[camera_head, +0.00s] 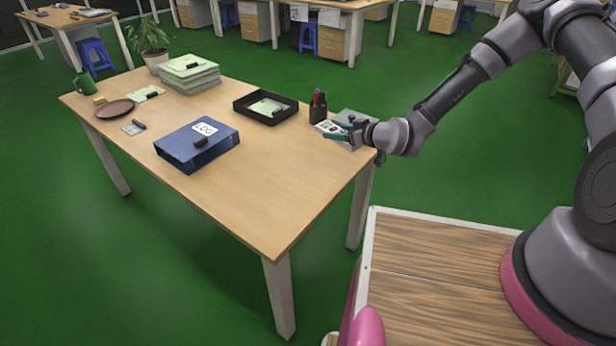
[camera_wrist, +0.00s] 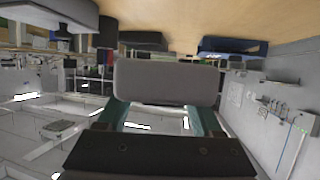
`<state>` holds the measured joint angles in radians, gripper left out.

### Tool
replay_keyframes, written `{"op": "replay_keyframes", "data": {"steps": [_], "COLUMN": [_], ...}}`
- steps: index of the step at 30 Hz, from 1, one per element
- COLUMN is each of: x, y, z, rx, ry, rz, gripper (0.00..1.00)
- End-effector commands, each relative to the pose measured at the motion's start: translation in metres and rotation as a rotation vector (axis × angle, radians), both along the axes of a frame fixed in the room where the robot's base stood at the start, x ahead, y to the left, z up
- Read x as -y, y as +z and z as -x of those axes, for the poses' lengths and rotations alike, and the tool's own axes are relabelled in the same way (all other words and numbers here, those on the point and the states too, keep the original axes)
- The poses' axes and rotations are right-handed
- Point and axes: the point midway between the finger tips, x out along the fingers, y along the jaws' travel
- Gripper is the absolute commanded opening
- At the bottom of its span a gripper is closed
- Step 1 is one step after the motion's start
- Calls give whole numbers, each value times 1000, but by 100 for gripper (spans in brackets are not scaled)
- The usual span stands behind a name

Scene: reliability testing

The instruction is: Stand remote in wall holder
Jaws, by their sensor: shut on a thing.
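My gripper (camera_head: 340,131) reaches in from the right at the far right corner of the desk. Its teal fingers are shut on the remote (camera_head: 329,128), a pale piece with small coloured marks. In the wrist view the remote (camera_wrist: 165,82) shows as a plain grey rounded block between the fingers (camera_wrist: 165,118). A grey box-like piece (camera_head: 354,116) stands just behind the gripper; a pale block (camera_wrist: 50,12) shows at the upper left of the wrist view. I cannot tell whether the grey piece is the wall holder, nor whether the remote touches it.
A dark pen cup (camera_head: 318,108) stands close left of the gripper. A black tray (camera_head: 265,107), a blue LOG binder (camera_head: 197,144) and stacked pale folders (camera_head: 188,72) sit farther left. The desk (camera_head: 275,190) is bare toward its near right corner.

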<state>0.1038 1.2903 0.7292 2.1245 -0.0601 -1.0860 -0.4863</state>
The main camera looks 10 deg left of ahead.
Motion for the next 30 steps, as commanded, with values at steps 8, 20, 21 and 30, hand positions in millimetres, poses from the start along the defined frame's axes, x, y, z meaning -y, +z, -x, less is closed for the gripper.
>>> {"op": "replay_keyframes", "data": {"steps": [8, 20, 21, 30], "x": [-73, -82, -82, -82], "y": [-23, -26, -27, -75], "z": [47, 54, 54, 54], "rx": [0, 0, -1, -3], "ry": [189, 217, 216, 214], "rz": [-2, 0, 0, 0], "gripper": [3, 3, 3, 3]}}
